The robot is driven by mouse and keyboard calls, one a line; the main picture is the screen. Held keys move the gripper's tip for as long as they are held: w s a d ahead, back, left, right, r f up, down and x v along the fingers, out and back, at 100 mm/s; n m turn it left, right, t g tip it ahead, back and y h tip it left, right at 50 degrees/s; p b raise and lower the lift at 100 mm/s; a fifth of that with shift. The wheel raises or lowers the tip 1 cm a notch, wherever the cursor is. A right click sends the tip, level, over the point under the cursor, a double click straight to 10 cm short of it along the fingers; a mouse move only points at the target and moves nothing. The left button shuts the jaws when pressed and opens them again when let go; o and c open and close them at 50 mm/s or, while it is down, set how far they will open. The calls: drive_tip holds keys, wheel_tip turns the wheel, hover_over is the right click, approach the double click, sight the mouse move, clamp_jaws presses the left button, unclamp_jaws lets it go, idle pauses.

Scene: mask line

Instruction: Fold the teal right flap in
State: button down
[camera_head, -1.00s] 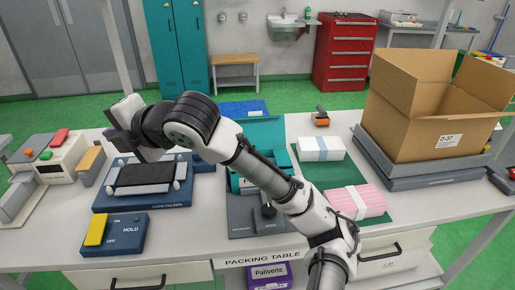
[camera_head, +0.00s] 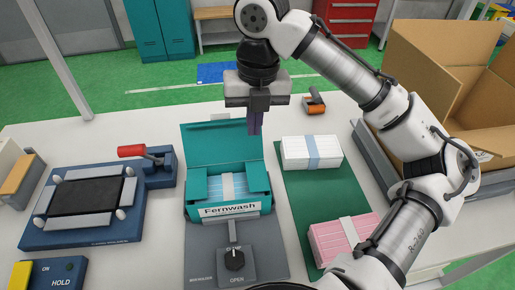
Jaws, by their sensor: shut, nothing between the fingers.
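The teal Fernwash carton (camera_head: 230,210) sits in a grey fixture in the middle of the table. Its teal lid (camera_head: 215,145) stands open at the back. The teal right flap (camera_head: 258,178) is at the carton's right side, and the left flap (camera_head: 197,186) is opposite; their exact angles are hard to tell. A light-blue stack with a white band (camera_head: 228,187) shows between them. My gripper (camera_head: 255,130) points down, shut and empty, above and behind the right flap. Its fingers overlap the lid's right edge in the picture; I cannot tell whether they touch.
The fixture (camera_head: 265,262) has a knob (camera_head: 234,260) by an OPEN label. A green mat (camera_head: 305,195) on the right holds white (camera_head: 296,155) and pink packs (camera_head: 325,243). A blue machine with a red handle (camera_head: 131,151) stands left. A cardboard box (camera_head: 415,60) is at right.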

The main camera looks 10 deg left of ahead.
sight(249, 177)
drive_tip(key=f, duration=0.4)
drive_tip(key=f+p, duration=0.1)
drive_tip(key=f, duration=0.4)
drive_tip(key=f+p, duration=0.1)
drive_tip(key=f, duration=0.4)
drive_tip(key=shift+s+a, duration=0.2)
drive_tip(key=shift+a, duration=0.15)
drive_tip(key=shift+s+a+f+b, duration=0.1)
drive_tip(key=shift+s+f+b, duration=0.1)
drive_tip(key=shift+f+b, duration=0.3)
drive_tip(key=shift+r, duration=0.15)
